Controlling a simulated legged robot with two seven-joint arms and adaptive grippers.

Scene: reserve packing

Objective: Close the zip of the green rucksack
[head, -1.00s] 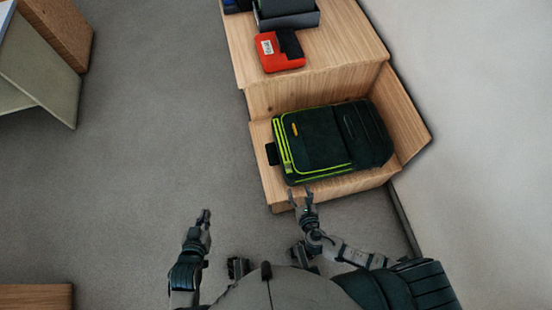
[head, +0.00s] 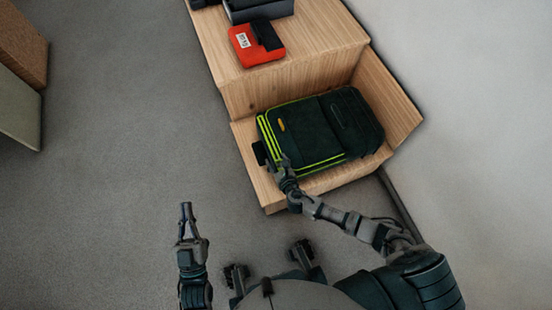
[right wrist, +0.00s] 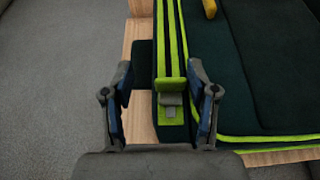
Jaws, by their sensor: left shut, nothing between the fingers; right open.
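The dark green rucksack (head: 335,120) with lime-green piping lies flat on the lower wooden shelf (head: 273,196). In the right wrist view, two lime strips run along the rucksack's edge (right wrist: 162,50), with a small grey zip pull (right wrist: 171,99) at their near end. My right gripper (head: 281,162) is open at the rucksack's near left corner. In the right wrist view its fingers (right wrist: 160,75) stand on either side of the zip pull; I cannot tell whether they touch it. My left gripper (head: 187,212) is shut and empty over the floor, away from the rucksack.
A red box with a black part (head: 254,46) sits on the higher wooden step, near a dark grey bin (head: 260,10). A wooden side panel and a pale wall (head: 470,100) bound the right. Grey floor (head: 120,130) is clear to the left.

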